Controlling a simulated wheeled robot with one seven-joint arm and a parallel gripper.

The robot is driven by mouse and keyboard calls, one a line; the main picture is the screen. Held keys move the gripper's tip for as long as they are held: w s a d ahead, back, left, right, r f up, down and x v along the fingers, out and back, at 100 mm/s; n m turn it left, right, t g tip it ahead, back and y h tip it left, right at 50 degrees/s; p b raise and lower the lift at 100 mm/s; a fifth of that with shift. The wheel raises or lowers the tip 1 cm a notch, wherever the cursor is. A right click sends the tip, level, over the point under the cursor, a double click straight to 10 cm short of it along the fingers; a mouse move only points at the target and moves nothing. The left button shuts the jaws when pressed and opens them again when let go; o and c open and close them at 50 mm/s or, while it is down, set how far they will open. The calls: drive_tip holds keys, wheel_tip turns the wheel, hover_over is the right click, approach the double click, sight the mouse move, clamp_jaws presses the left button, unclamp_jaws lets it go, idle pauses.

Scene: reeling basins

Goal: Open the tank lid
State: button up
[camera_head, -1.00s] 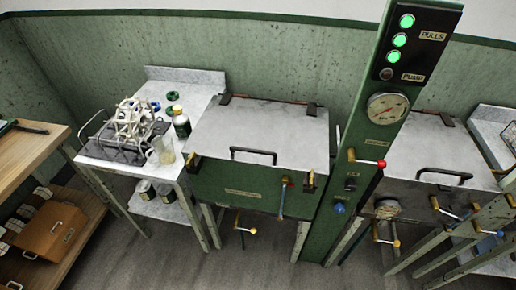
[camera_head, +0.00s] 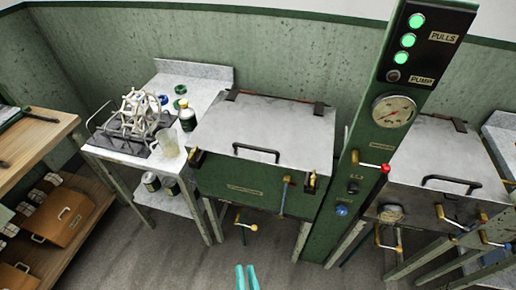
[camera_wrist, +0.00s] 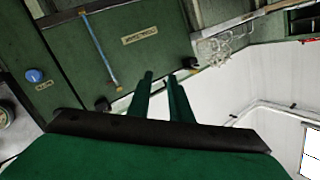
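The left tank (camera_head: 233,186) has a green front and a flat grey lid (camera_head: 262,122) lying shut, with a dark bar handle (camera_head: 256,152) near the front edge and hinges at the back. A second tank at the right also has a shut grey lid (camera_head: 430,150) with a dark handle (camera_head: 451,181). My gripper (camera_head: 246,268) shows at the bottom of the head view, in front of the left tank and well short of its handle. Its two fingers stand a little apart, with nothing between them. In the wrist view my gripper (camera_wrist: 160,76) lies before the green tank front (camera_wrist: 75,50); the lid handle is not seen there.
A green control column (camera_head: 370,150) with a gauge and red-tipped lever (camera_head: 385,168) stands between the tanks. Brass latches (camera_head: 312,181) and a sight tube (camera_head: 284,195) jut from the left tank. Wooden shelves (camera_head: 40,140) stand at left.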

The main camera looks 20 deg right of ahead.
drive_tip(key=w+d+r+m+t+h, duration=0.1)
drive_tip(key=w+d+r+m, duration=0.15)
drive_tip(key=w, duration=0.35)
drive_tip(key=w+d+r+m, duration=0.1)
drive_tip(key=w+d+m, duration=0.25)
drive_tip(key=w, duration=0.25)
drive_tip(key=m+t, duration=0.2)
drive_tip(key=m, duration=0.4)
approach(255, 149)
drive_tip(key=shift+h, duration=0.4)
drive_tip(key=x, duration=1)
drive_tip(key=shift+w+f, duration=0.25)
drive_tip(key=shift+c, duration=0.6)
clamp_jaws()
